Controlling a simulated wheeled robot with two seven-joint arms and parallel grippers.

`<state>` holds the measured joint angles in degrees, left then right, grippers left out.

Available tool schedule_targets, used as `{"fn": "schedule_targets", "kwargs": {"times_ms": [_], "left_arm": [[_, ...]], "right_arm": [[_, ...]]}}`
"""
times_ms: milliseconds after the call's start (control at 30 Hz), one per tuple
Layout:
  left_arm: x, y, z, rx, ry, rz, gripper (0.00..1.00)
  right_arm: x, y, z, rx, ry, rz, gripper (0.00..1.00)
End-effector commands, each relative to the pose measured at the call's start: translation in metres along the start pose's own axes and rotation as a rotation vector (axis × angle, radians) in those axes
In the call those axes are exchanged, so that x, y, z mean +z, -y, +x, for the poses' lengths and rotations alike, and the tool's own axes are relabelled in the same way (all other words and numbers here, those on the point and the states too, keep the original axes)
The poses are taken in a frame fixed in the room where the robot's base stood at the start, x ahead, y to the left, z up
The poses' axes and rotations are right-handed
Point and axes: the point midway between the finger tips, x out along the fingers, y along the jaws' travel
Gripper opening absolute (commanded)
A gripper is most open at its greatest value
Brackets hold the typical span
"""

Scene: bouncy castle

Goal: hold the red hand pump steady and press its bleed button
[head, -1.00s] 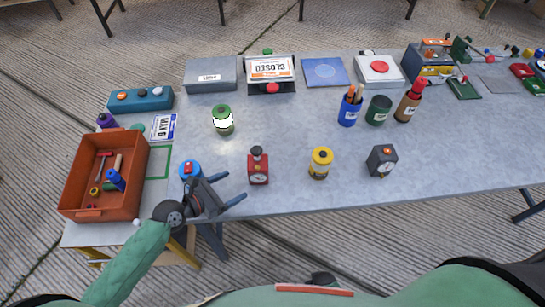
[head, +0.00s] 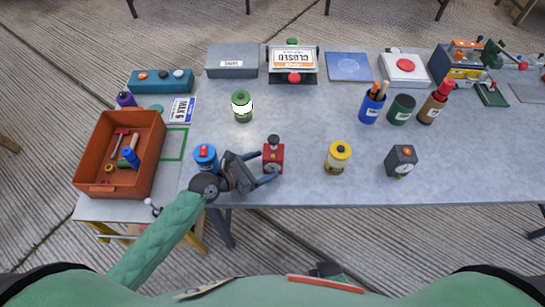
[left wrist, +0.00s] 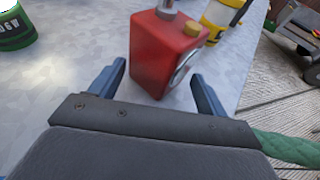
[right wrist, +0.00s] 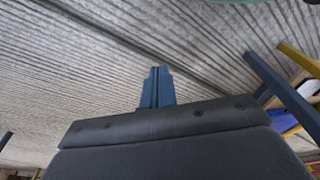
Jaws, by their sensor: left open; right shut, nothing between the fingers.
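The red hand pump (head: 274,158) stands upright near the table's front edge, with a dark knob on top and a round gauge on its side. In the left wrist view the pump (left wrist: 163,55) shows a small yellow-gold button (left wrist: 192,29) on its top; the knob is cut off by the frame. My left gripper (head: 265,168) is open just left of the pump, its fingertips (left wrist: 158,76) reaching to either side of the pump's near end. I cannot tell whether they touch it. My right gripper (right wrist: 156,72) is shut and empty, over the floor.
A blue-topped can (head: 205,158) stands just left of my left gripper. A yellow bottle (head: 338,158) and a dark gauge box (head: 401,161) stand to the right of the pump. A green jar (head: 242,106) is behind it. An orange bin (head: 84,160) is at the left.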

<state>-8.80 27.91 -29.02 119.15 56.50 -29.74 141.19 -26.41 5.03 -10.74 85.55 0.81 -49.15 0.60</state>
Motion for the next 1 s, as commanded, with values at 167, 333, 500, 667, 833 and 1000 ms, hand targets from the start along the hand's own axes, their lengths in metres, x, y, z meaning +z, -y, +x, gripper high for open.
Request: {"fn": "schedule_targets", "kwargs": {"times_ms": [167,333,500,667,833,1000], "left_arm": [[0.003,0.0,0.009,0.0,0.001,0.0,0.76],[0.003,0.001,0.019,-0.001,0.001,-0.002,0.76],[0.002,0.001,0.03,-0.001,0.0,0.0,0.76],[0.001,0.001,0.034,-0.001,0.0,0.0,0.76],[0.001,0.001,0.034,-0.001,0.0,0.001,0.76],[0.001,0.001,0.034,-0.001,0.0,0.001,0.57]], "right_arm": [[0.016,-0.004,0.016,0.005,0.014,-0.003,0.0],[0.018,-0.008,0.028,0.011,0.001,-0.008,0.0],[0.024,-0.011,0.039,0.015,-0.004,-0.011,0.0],[0.025,-0.012,0.042,0.016,-0.008,-0.012,0.0],[0.027,-0.013,0.042,0.016,-0.007,-0.012,0.0],[0.026,-0.013,0.042,0.017,-0.007,-0.011,0.0]]}}
